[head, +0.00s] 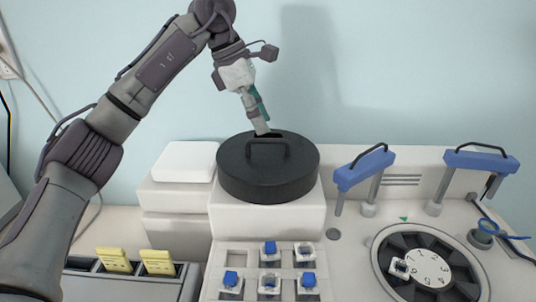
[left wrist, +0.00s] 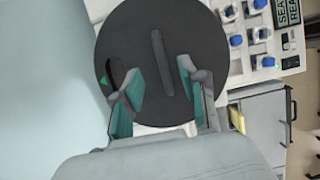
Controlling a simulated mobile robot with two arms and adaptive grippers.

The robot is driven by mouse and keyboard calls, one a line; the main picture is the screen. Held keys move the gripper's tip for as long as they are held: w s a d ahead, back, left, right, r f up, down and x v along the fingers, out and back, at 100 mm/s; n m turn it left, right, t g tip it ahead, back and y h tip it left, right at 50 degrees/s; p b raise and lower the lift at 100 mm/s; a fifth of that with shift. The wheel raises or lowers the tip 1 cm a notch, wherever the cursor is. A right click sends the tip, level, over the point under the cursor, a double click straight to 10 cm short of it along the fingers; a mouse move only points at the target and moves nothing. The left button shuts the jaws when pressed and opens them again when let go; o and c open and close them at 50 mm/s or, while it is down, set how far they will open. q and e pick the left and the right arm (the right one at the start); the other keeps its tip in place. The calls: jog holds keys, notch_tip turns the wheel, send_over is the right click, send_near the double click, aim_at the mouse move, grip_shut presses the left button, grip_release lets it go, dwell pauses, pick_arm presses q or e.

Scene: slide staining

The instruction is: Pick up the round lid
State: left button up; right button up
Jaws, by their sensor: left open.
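The round lid (head: 290,175) is black, with a bar handle on top, and sits on a white block of the machine in the head view. In the left wrist view the lid (left wrist: 205,30) fills the upper middle, and its handle (left wrist: 161,62) runs between the two fingers. My left gripper (head: 263,131) is at the back edge of the handle, pointing down. In the left wrist view the left gripper (left wrist: 160,82) is open, with its teal-padded fingers spread on either side of the handle line and nothing held. Whether the fingertips touch the lid cannot be told.
A white box (head: 184,162) stands left of the lid. Blue-capped holders (head: 270,248) sit in front. Two blue handled arms (head: 365,170) and a dark round carousel (head: 395,245) are at the right. Yellow slide racks (head: 157,262) lie at the lower left.

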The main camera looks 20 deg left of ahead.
aim_at(268, 140)
pick_arm(q)
jog(key=shift+w+d+f+p, duration=0.15)
jog(key=shift+f+p, duration=0.15)
jog(key=shift+f, duration=0.3)
jog(key=p+x, duration=0.1)
jog(key=x, duration=0.2)
jog(key=shift+s+f+p, duration=0.25)
jog(key=shift+s+p, duration=0.05)
jog(key=shift+p, duration=0.05)
jog(key=shift+w+d+f, duration=0.1)
jog(key=shift+w+f, duration=0.05)
jog(key=shift+f, duration=0.35)
grip_shut()
pick_arm(e)
jog(key=shift+w+a+r, duration=0.1)
jog(key=shift+w+r, duration=0.1)
jog(key=shift+r, duration=0.45)
jog(key=shift+w+r, duration=0.15)
jog(key=shift+r, duration=0.45)
